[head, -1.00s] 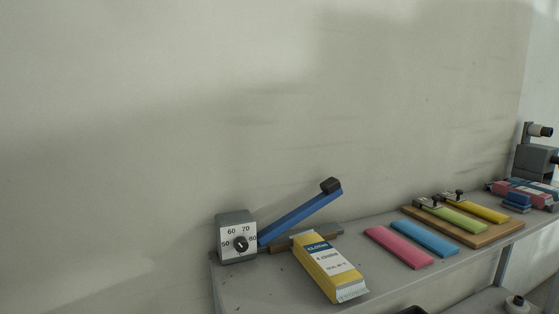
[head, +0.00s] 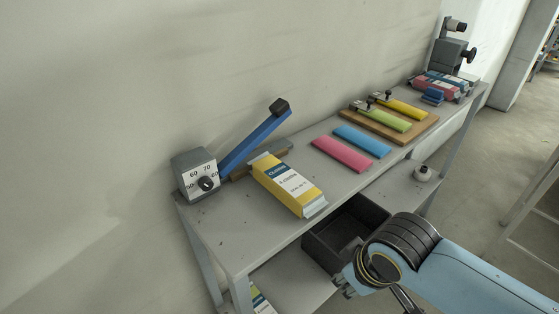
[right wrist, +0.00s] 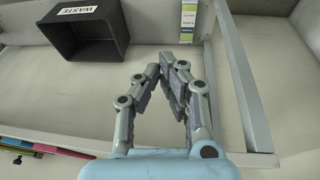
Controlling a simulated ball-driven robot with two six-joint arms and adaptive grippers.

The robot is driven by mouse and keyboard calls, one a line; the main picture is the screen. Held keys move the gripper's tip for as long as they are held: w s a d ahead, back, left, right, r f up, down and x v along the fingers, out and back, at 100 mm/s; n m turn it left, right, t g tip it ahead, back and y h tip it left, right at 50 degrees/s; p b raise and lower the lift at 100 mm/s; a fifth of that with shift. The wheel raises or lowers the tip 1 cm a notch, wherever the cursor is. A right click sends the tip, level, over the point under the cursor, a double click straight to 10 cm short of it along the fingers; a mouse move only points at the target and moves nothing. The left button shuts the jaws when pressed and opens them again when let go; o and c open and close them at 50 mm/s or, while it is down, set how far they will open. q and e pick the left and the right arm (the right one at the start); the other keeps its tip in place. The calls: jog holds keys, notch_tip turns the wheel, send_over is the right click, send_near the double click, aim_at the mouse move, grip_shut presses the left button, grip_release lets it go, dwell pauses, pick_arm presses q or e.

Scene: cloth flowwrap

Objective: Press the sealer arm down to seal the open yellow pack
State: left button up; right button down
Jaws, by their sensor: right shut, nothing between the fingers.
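The sealer (head: 197,176) stands at the left end of the grey table, a grey box with a dial. Its blue arm (head: 252,141) is raised at a slant, with a black knob (head: 280,107) at its upper end. The yellow pack (head: 287,185) lies on the table in front of the sealer base (head: 262,158), its far end at the base. My right gripper (head: 347,285) is in front of the table, well below and right of the pack. In the right wrist view its fingers (right wrist: 172,60) are together and empty. My left gripper is not in view.
Pink (head: 342,153) and blue (head: 362,140) strips lie right of the pack, beside a wooden board (head: 402,132) with green and yellow strips. A black waste bin (right wrist: 92,35) is on the lower shelf. The table's front edge lies between my right gripper and the sealer.

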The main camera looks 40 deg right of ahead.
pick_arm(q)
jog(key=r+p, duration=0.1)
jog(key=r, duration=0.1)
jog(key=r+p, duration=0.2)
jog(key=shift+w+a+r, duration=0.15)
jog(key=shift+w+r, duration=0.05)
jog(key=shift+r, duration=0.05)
pick_arm(e)
jog(key=w+d+r+n+t, duration=0.2)
jog(key=w+r+t, duration=0.4)
jog(key=w+r, duration=0.4)
jog(key=w+d+r+n+t, duration=0.1)
jog(key=w+d+r+t, duration=0.2)
jog(key=r, duration=1.6)
jog(key=w+t, duration=0.3)
jog(key=w, duration=0.4)
jog(key=shift+w+r+n+y, duration=0.2)
jog(key=shift+w+n+y, duration=0.2)
jog(key=shift+w, duration=0.1)
pick_arm(q)
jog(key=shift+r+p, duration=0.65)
jog(key=shift+p, duration=0.15)
pick_arm(e)
jog(key=w+d+f, duration=0.1)
jog(key=w+f, duration=0.5)
jog(key=w, duration=0.3)
jog(key=shift+w+d, duration=0.35)
jog(key=shift+r, duration=0.1)
